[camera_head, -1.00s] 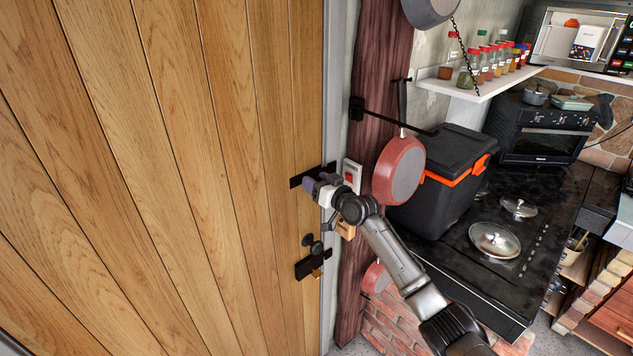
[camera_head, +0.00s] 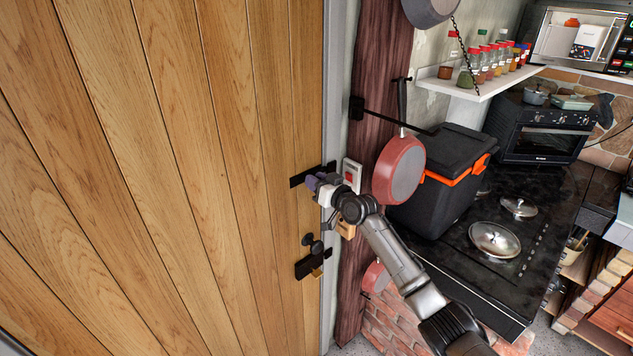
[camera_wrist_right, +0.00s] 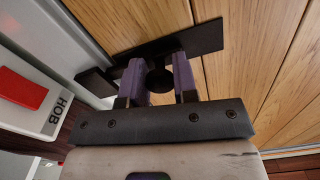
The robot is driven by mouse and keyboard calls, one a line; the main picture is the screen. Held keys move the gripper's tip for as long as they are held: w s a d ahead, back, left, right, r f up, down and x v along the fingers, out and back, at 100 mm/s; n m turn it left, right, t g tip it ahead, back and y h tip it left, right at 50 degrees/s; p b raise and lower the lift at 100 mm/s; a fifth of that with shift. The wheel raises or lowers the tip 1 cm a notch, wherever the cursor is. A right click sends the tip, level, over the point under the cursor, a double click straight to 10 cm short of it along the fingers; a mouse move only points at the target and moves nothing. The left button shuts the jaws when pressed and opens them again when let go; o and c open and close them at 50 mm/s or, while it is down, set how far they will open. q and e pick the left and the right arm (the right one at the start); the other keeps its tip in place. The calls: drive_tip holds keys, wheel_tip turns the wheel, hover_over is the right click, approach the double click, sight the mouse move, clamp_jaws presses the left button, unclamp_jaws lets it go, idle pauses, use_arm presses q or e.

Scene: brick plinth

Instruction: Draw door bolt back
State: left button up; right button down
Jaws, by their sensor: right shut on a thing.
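The wooden door (camera_head: 215,150) fills the left of the head view. A black door bolt (camera_head: 298,181) is fixed near the door's right edge, and its plate also shows in the right wrist view (camera_wrist_right: 205,40). My right gripper (camera_head: 313,183) is at the bolt. In the right wrist view its two purple-grey fingers (camera_wrist_right: 159,80) stand either side of the bolt's dark round knob (camera_wrist_right: 158,80), shut on it. The bolt's dark end (camera_wrist_right: 95,82) reaches toward the door frame on the left of that view. My left gripper is not in view.
A second latch with a round knob (camera_head: 316,247) sits lower on the door. A red and white switch (camera_head: 351,175) is on the wall beside the bolt. A red pan (camera_head: 400,170) hangs on the wooden post right of my gripper. A black cool box (camera_head: 440,190) stands beyond it.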

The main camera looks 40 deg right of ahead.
sight(298, 180)
drive_tip(key=shift+a+r+p, duration=0.2)
drive_tip(key=shift+a+p, duration=0.05)
drive_tip(key=shift+p, duration=0.1)
drive_tip(key=shift+s+a+p, duration=0.1)
drive_tip(key=shift+a+p, duration=0.8)
drive_tip(key=shift+a, duration=0.15)
drive_tip(key=shift+a+f, duration=0.1)
drive_tip(key=shift+a, duration=0.25)
drive_tip(key=c, duration=0.9)
unclamp_jaws()
drive_tip(key=shift+a, duration=0.2)
drive_tip(key=shift+d, duration=0.1)
drive_tip(key=shift+f, duration=0.1)
